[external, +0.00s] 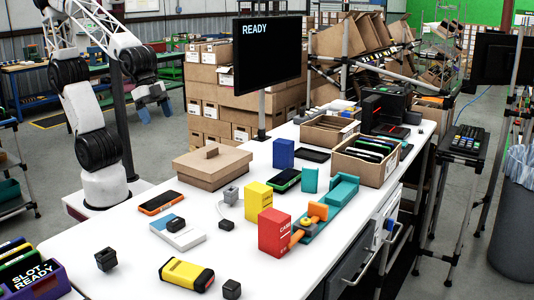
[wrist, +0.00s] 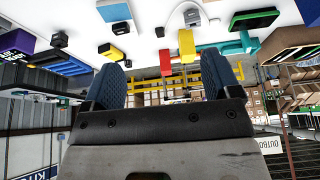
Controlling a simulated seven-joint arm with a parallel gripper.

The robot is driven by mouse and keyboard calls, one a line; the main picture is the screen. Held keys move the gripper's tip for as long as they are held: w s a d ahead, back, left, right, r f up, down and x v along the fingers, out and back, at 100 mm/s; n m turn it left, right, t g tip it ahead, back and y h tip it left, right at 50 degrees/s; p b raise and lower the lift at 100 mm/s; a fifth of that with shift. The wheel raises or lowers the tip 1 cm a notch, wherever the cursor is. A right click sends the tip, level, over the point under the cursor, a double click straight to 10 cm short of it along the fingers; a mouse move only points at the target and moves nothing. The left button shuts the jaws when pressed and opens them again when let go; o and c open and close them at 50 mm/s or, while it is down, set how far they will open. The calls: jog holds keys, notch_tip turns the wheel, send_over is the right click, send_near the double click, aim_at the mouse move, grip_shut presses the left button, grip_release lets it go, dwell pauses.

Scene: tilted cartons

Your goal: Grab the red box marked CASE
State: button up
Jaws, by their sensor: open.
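The red box (external: 271,236) stands upright on the white table in the external view, with small white lettering that looks like CASE. An orange piece (external: 307,226) stands close at its right and a yellow box (external: 258,201) behind it. My gripper (external: 154,109) is open and empty, raised beyond the table's far left side, well away from the red box. In the wrist view the red box (wrist: 166,63) shows beyond and between my two blue fingers, beside the yellow box (wrist: 186,42). Nothing lies between the fingers.
A closed carton (external: 211,168), phones, a yellow-black device (external: 186,275) and small dark cubes lie on the table (external: 130,228). A blue box (external: 283,153), teal pieces (external: 342,190) and an open carton (external: 366,160) stand farther back. A monitor (external: 267,52) rises at the far edge.

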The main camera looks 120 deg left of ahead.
jog(key=w+d+f+t, duration=0.1)
jog(key=w+f+t, duration=0.1)
jog(key=w, duration=0.9)
jog(key=w+f+t, duration=0.2)
jog(key=w+f, duration=0.1)
jog(key=w, duration=0.8)
jog(key=t+h, duration=0.1)
jog(key=t, duration=0.3)
send_near(270, 213)
jog(key=w, duration=0.2)
jog(key=shift+w+f+m+t, duration=0.25)
jog(key=shift+f+m+t, duration=0.15)
jog(key=shift+f, duration=0.4)
jog(key=shift+x, duration=1.3)
jog(key=shift+x, duration=2.55)
jog(key=shift+d+f, duration=0.1)
jog(key=shift+d, duration=0.05)
